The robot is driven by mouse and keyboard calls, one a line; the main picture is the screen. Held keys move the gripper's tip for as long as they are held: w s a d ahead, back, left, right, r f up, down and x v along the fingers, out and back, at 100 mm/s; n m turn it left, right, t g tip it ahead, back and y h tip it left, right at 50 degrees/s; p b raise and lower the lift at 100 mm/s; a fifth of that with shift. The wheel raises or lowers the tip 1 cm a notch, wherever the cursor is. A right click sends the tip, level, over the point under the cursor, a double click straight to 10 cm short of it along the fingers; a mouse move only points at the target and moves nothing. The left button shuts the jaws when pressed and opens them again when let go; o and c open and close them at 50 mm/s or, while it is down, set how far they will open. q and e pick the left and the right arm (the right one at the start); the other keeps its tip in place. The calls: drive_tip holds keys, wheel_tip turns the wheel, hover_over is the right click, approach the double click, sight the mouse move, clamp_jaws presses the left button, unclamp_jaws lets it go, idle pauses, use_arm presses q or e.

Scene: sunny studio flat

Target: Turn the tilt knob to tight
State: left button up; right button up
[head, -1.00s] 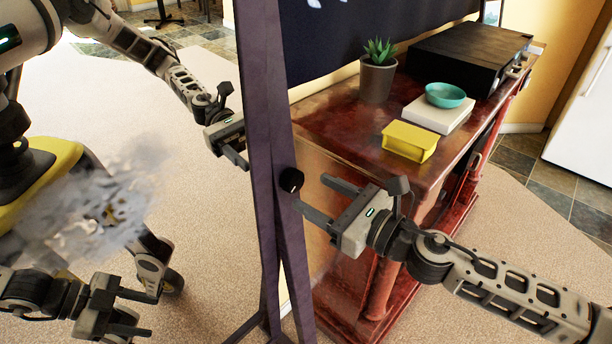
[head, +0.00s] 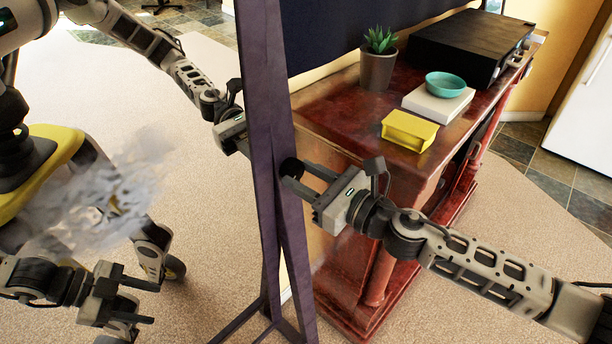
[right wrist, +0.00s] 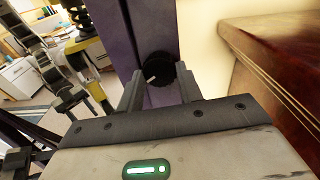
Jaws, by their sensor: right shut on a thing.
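The tilt knob (head: 291,167) is a round black knob on the dark purple mirror frame (head: 264,90). My right gripper (head: 297,174) reaches it from the right and is shut on it. In the right wrist view the knob (right wrist: 158,68) lies between the fingertips (right wrist: 158,88), with a short pale pointer mark slanting to the lower left. No lettering is legible around it.
A red-brown wooden cabinet (head: 334,128) stands close behind my right gripper. It carries a potted plant (head: 378,68), a yellow box (head: 409,131), a teal bowl (head: 446,84) on a white block (head: 437,105), and a black device (head: 470,46). Open carpet (head: 490,240) lies to the right.

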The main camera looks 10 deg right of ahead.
drive_tip(key=shift+m, duration=0.3)
drive_tip(key=m, duration=0.4)
drive_tip(key=shift+s+a+t, duration=0.1)
drive_tip(key=shift+t, duration=0.2)
drive_tip(key=m+p, duration=0.1)
drive_tip(key=m, duration=0.2)
drive_tip(key=shift+h, duration=0.4)
drive_tip(key=shift+r+m+p, duration=0.1)
drive_tip(key=shift+m+p, duration=0.2)
drive_tip(key=shift+m, duration=0.8)
drive_tip(key=m+p, duration=0.1)
drive_tip(key=m, duration=0.2)
drive_tip(key=shift+a+t+h, duration=0.1)
drive_tip(key=shift+t+h, duration=0.2)
drive_tip(key=shift+m, duration=1)
drive_tip(key=m+h, duration=0.1)
drive_tip(key=m, duration=0.4)
drive_tip(key=shift+s+a+m, duration=0.1)
drive_tip(key=shift+m, duration=0.3)
use_arm(q)
drive_tip(key=shift+s+a+r, duration=0.15)
drive_tip(key=shift+a+r, duration=0.05)
drive_tip(key=shift+r, duration=0.4)
use_arm(e)
drive_tip(key=shift+r+m+h, duration=0.1)
drive_tip(key=shift+m+h, duration=0.4)
drive_tip(key=shift+m, duration=2.2)
